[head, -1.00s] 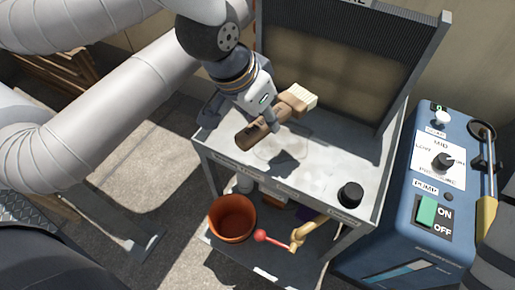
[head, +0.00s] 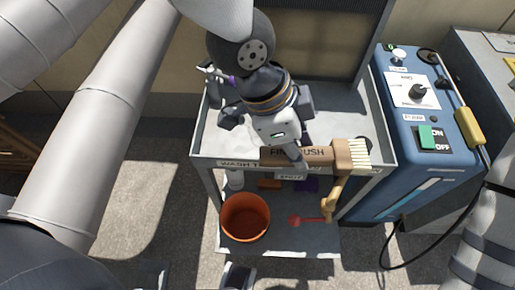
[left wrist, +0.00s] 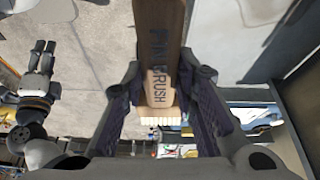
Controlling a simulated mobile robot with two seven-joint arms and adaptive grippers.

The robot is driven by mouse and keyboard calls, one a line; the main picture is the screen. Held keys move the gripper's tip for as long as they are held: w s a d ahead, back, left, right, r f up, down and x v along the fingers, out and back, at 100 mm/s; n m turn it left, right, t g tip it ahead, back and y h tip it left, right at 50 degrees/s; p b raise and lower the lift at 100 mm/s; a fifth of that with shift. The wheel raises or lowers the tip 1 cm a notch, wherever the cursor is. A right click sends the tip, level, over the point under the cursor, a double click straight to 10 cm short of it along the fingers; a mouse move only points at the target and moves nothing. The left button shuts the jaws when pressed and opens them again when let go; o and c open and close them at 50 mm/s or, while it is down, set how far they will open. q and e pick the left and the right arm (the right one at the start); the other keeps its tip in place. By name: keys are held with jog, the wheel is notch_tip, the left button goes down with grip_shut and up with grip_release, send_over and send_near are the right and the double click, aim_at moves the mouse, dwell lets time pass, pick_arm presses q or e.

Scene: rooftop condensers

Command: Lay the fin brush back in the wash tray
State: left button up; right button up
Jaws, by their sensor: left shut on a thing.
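The fin brush (head: 318,153) has a brown wooden handle with dark lettering and pale bristles on its right end. My left gripper (head: 296,158) is shut on the handle, and the brush lies roughly level across the picture. It appears over the front rim of the grey wash tray (head: 215,160), whose label is partly hidden behind the brush. I cannot tell the height between them. In the left wrist view the brush (left wrist: 159,45) runs between the fingers, bristles toward the bottom. A dark gripper, apparently my right one (left wrist: 43,60), shows small at the left.
A blue pump box (head: 432,160) with switches stands close on the right. A dark upright panel stands behind the tray.

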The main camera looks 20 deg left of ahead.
pick_arm(q)
jog(key=shift+s, duration=0.2)
jog(key=shift+w+a+f+m, duration=0.1)
jog(key=shift+a+f+m, duration=0.1)
jog(key=shift+m, duration=0.1)
jog(key=w+a+f, duration=0.2)
jog(key=a+f, duration=0.1)
jog(key=w+a+f+b, duration=0.1)
jog(key=w+a+f, duration=0.1)
jog(key=a+f, duration=0.1)
jog(key=w+a+f+b, duration=0.1)
jog(key=w+a+f, duration=0.1)
jog(key=a+f, duration=0.1)
jog(key=shift+w+a, duration=0.35)
jog(key=shift+a, duration=0.4)
jog(key=shift+w+a+f+b, duration=0.1)
jog(key=shift+a+f+b, duration=0.1)
jog(key=shift+f, duration=0.75)
jog(key=shift+w+a+f+b, duration=0.1)
jog(key=shift+a+f, duration=0.05)
jog(key=shift+f, duration=0.75)
pick_arm(e)
jog(key=shift+g, duration=0.7)
jog(key=shift+s+a+f, duration=0.2)
jog(key=shift+s+f, duration=1.45)
jog(key=shift+s, duration=0.25)
pick_arm(q)
jog(key=shift+f, duration=0.15)
jog(key=o, duration=1.1)
jog(key=shift+c, duration=0.2)
